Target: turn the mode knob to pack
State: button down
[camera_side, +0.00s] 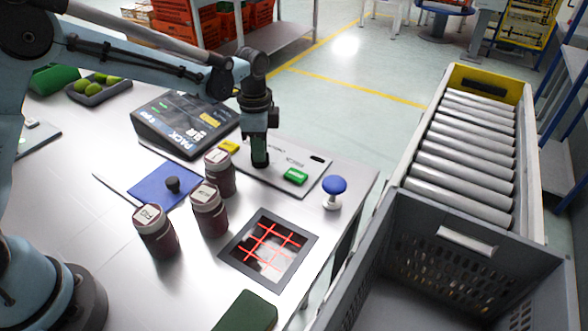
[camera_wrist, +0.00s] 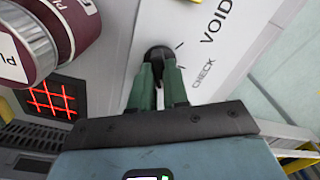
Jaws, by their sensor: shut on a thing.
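The mode knob (camera_wrist: 157,52) is a small dark round knob on a light grey panel (camera_side: 322,176). In the wrist view the words VOID and CHECK and short tick marks stand beside it. My gripper (camera_side: 260,160) reaches straight down onto the panel. Its green fingers are shut on the knob, which also shows in the wrist view with my gripper (camera_wrist: 158,72) around it. The fingers cover most of the knob, so I cannot tell where it points. In the side view the fingers hide it. A dark display (camera_side: 185,124) behind the panel reads PACK.
Several dark red jars with white lids (camera_side: 209,209) stand left of the panel, one close to it. A green button (camera_side: 295,176), a yellow button (camera_side: 229,146) and a blue mushroom knob (camera_side: 334,186) are nearby. A red-lit scanner window (camera_side: 241,270) lies in front.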

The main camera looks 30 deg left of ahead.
jog(key=c, duration=1.1)
grip_release()
notch_tip(320, 180, up, 12)
jog(key=shift+r, duration=0.1)
jog(key=s+a+n+t, duration=0.2)
jog(key=s+n, duration=0.2)
jog(key=s, duration=0.2)
jog(key=s+a+n+t, duration=0.2)
jog(key=s+n, duration=0.2)
jog(key=s, duration=0.1)
jog(key=s+a+f+n+t, duration=0.1)
jog(key=s+a+n+t, duration=0.1)
jog(key=s, duration=0.4)
jog(key=shift+s+n+t, duration=0.3)
jog(key=shift+n+t, duration=0.3)
jog(key=shift+n, duration=0.5)
